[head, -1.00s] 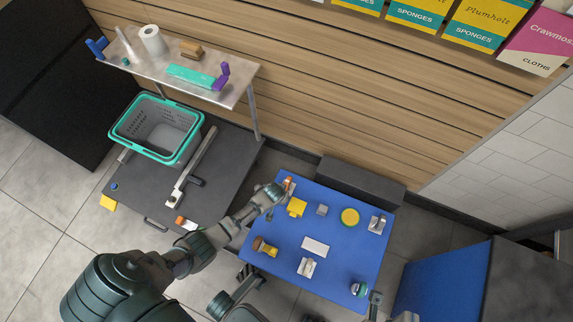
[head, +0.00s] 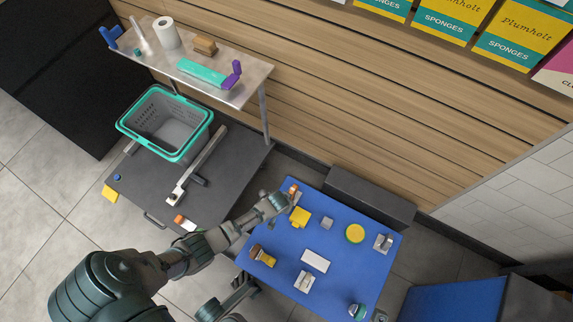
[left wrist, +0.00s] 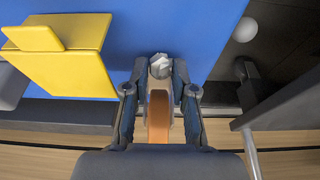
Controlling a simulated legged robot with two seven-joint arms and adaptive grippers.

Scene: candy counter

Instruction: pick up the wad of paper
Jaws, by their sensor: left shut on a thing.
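The wad of paper (left wrist: 160,66) is a small crumpled grey-white lump between my fingertips in the left wrist view. My left gripper (left wrist: 160,74) is shut on it. In the head view my left gripper (head: 281,200) is at the far left corner of the blue table (head: 340,239), and the wad cannot be made out there. An orange-brown block (left wrist: 158,115) shows behind the fingers in the left wrist view.
A teal-rimmed basket (head: 165,121) stands on the dark cart (head: 235,170) to the left. A slatted wall rises behind.

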